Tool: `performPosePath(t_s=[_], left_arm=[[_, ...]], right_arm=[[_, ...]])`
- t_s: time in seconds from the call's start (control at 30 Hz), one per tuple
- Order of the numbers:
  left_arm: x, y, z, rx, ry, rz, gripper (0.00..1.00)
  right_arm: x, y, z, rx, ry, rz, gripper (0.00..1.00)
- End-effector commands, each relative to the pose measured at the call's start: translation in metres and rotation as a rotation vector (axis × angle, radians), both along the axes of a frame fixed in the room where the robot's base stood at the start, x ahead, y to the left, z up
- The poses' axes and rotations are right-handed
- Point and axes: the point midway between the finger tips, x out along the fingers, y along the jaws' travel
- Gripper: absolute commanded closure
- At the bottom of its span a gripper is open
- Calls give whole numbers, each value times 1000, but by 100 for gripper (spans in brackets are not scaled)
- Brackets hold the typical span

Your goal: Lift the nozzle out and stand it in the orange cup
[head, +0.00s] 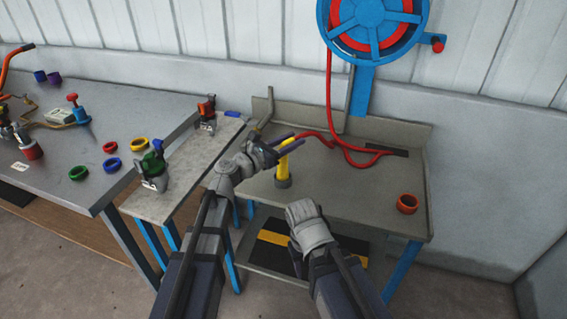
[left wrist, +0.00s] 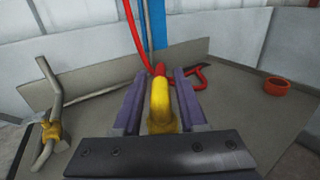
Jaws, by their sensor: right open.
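In the left wrist view the nozzle (left wrist: 160,103) lies between the fingers, with a narrow gap showing on each side, so the gripper looks open. The orange cup (head: 407,203) stands empty near the bench's right edge; it also shows in the left wrist view (left wrist: 277,86). My right gripper (head: 306,216) is low, in front of the bench edge, open; its fingertips are not clear.
A red hose (head: 330,90) hangs from the blue reel (head: 370,16) and lies on the bench behind the nozzle. A bent grey pipe (head: 264,108) stands at the bench's back left. A side table (head: 185,185) holds clamp-like tools. The bench between nozzle and cup is clear.

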Motion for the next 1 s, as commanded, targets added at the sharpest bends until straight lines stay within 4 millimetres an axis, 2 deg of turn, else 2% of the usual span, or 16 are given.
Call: performPosePath(t_s=[0.07,0.33,1.0], left_arm=[[0,0,0,0,0,0,69],[0,0,0,0,0,0,99],[0,0,0,0,0,0,100]], right_arm=[[0,0,0,0,0,0,50],[0,0,0,0,0,0,50],[0,0,0,0,0,0,50]])
